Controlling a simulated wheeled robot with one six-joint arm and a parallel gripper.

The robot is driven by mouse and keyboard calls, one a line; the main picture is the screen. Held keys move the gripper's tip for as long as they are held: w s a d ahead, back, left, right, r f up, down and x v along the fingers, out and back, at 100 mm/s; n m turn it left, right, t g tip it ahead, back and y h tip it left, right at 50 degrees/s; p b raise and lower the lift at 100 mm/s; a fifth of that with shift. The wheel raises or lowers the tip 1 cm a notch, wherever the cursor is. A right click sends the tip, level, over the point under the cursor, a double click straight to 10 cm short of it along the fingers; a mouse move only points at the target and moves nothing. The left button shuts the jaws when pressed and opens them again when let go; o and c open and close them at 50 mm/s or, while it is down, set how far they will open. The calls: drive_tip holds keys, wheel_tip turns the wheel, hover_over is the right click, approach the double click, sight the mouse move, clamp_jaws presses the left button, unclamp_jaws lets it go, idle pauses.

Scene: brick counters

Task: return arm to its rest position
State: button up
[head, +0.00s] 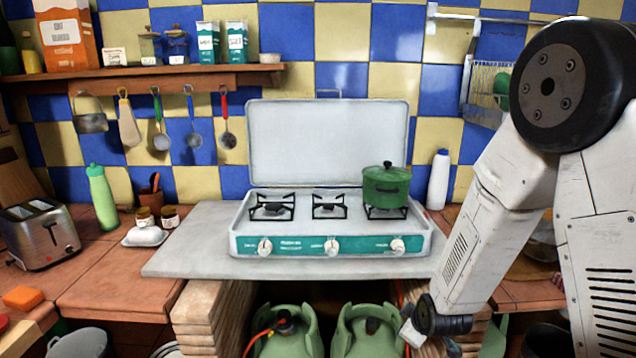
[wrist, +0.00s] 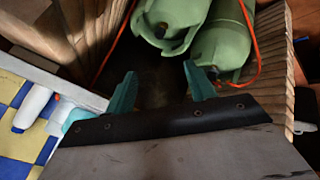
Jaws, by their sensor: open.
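My arm (head: 500,190) comes in from the right of the head view, bent at a large black joint, with its lower link reaching down past the counter's front.
A camping stove (head: 330,240) with a green pot (head: 386,186) stands on a grey slab (head: 190,250). Green gas bottles (head: 290,335) with an orange hose (wrist: 250,40) stand underneath, between stacked wooden supports (head: 210,320). A white bottle (head: 438,180) stands right of the stove.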

drive_tip(key=s+d+r+m+g, duration=0.2)
drive_tip(key=s+r+m, duration=0.3)
drive_tip(key=s+r, duration=0.9)
drive_tip(key=s+d+r+m+g, duration=0.1)
drive_tip(key=s+r+m+g, duration=0.3)
drive_tip(key=s+r, duration=0.9)
drive_tip(key=s+m, duration=0.1)
drive_tip(key=s, duration=0.4)
drive_tip(key=shift+s+d+r, duration=0.25)
drive_tip(key=shift+d+r, duration=0.1)
drive_tip(key=shift+r, duration=0.05)
